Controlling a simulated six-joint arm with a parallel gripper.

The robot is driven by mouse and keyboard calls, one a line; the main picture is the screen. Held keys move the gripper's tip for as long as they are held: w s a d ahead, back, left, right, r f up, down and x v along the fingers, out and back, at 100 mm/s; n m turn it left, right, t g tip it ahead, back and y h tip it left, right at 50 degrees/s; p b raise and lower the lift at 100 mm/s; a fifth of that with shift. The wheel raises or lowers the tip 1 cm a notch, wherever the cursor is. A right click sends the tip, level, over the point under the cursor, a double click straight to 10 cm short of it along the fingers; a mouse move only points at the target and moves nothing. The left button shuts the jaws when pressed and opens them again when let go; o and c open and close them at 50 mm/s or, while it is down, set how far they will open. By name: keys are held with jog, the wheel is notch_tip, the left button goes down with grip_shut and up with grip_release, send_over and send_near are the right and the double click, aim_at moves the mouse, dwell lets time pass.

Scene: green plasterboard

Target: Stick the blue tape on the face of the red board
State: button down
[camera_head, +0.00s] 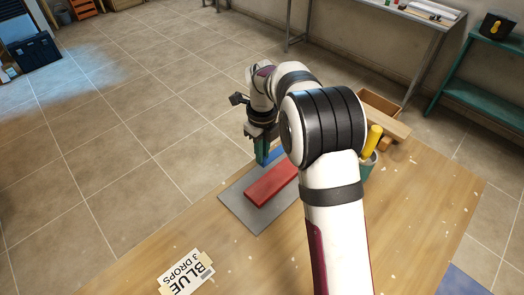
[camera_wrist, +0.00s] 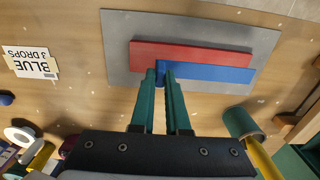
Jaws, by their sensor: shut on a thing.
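The red board (camera_head: 271,184) lies on a grey plate (camera_head: 238,207) on the wooden table. In the wrist view the red board (camera_wrist: 190,54) is a long bar across the plate (camera_wrist: 116,45). The blue tape (camera_wrist: 212,73) is a straight strip along the board's near long side. A bit of the blue tape (camera_head: 275,154) shows beside my fingers in the head view. My gripper (camera_wrist: 161,76), with teal fingers, is shut on the tape's left end in the wrist view. I cannot tell whether the tape touches the board. My arm hides part of the board in the head view.
A card reading "BLUE 3 DROPS" (camera_head: 187,272) lies on the table. A teal cup (camera_wrist: 240,122) with a yellow handle (camera_wrist: 262,158) stands right of the plate. A wooden box (camera_head: 380,103) is behind it. A white roll (camera_wrist: 18,137) lies at lower left in the wrist view.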

jog(key=shift+f, duration=3.9)
jog(key=shift+f, duration=0.15)
jog(key=c, duration=0.8)
grip_release()
jog(key=shift+c, duration=0.2)
notch_tip(320, 180, up, 16)
jog(key=shift+f, duration=0.1)
